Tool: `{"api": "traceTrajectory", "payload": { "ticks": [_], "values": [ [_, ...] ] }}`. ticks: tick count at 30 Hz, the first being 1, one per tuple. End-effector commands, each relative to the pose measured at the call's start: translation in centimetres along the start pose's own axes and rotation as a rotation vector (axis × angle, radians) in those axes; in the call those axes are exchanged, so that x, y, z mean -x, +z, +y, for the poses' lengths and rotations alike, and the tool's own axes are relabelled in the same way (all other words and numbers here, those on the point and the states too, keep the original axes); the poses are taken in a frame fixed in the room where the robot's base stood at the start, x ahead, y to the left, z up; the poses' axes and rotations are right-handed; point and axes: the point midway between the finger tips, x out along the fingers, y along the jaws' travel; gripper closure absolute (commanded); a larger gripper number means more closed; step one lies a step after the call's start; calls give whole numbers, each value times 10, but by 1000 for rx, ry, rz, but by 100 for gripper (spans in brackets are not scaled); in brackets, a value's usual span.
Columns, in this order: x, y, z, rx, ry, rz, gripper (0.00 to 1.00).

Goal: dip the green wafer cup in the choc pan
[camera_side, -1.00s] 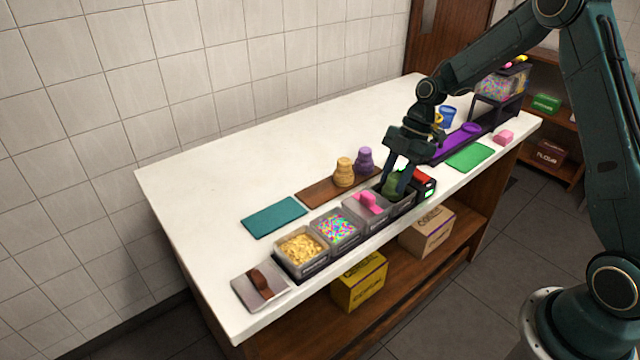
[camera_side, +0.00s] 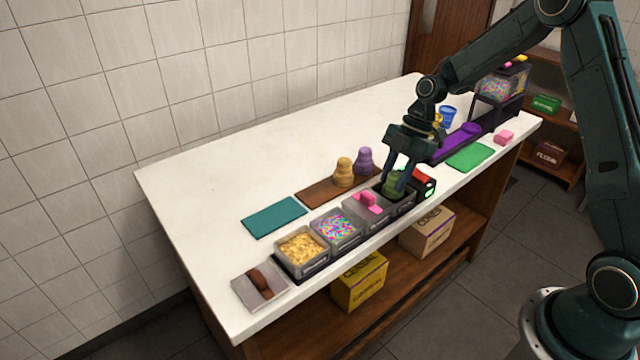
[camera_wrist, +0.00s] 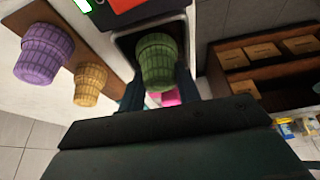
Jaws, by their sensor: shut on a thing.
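My gripper (camera_side: 395,180) is shut on the green wafer cup (camera_side: 393,186) and points down over the choc pan (camera_side: 404,206), at the right end of the row of pans. The cup's lower part is at or inside the pan's opening. In the wrist view the green wafer cup (camera_wrist: 156,62) sits between the fingers, within the outline of the pan (camera_wrist: 188,30). I cannot tell whether it touches the chocolate, as the cup and fingers hide most of the pan's inside.
A tan cup (camera_side: 344,172) and a purple cup (camera_side: 364,160) stand on a brown board (camera_side: 318,192) behind the pans. A pan with a pink-handled lid (camera_side: 366,201), a sprinkle pan (camera_side: 336,228) and a yellow-topping pan (camera_side: 301,250) adjoin on the left.

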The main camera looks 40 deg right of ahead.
Motion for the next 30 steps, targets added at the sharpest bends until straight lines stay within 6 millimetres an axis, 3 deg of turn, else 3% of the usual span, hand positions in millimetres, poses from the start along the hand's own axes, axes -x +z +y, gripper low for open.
{"api": "traceTrajectory", "payload": {
  "ticks": [30],
  "values": [
    [27, -11, 0, 0, 2, 0, 80]
  ]
}}
